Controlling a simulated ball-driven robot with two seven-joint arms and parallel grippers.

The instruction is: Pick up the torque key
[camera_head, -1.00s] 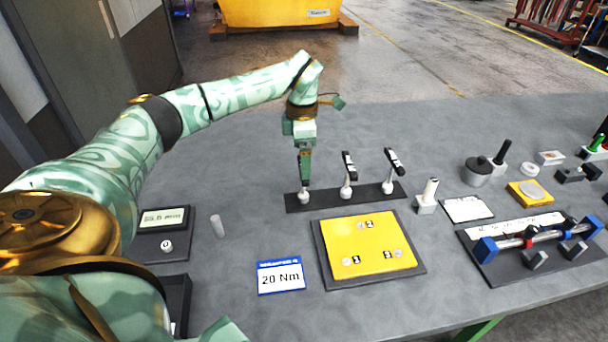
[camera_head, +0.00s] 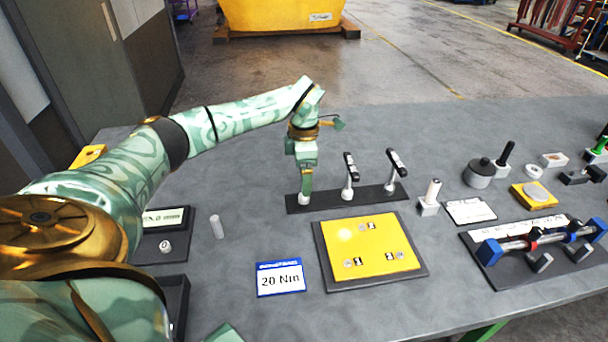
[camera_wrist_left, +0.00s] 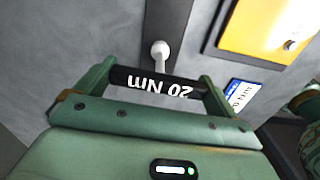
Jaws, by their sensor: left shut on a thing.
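The torque key marked 20 Nm has a black handle (camera_wrist_left: 160,84) and a white ball-shaped head (camera_wrist_left: 160,48), both clear in the left wrist view. It stands at the left end of a dark rack (camera_head: 325,201) in the head view, its handle hidden by my gripper there. My left gripper (camera_head: 306,188) points down over that left place. In the left wrist view my left gripper (camera_wrist_left: 158,80) is shut on the handle, one finger at each end. Two similar keys, a middle one (camera_head: 350,170) and a right one (camera_head: 396,165), stand in the rack.
A yellow plate (camera_head: 370,245) with numbered spots lies in front of the rack, beside a 20 Nm card (camera_head: 280,278). A small grey cylinder (camera_head: 217,227) and a display unit (camera_head: 165,218) are to the left. A bar fixture (camera_head: 535,240) fills the right side.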

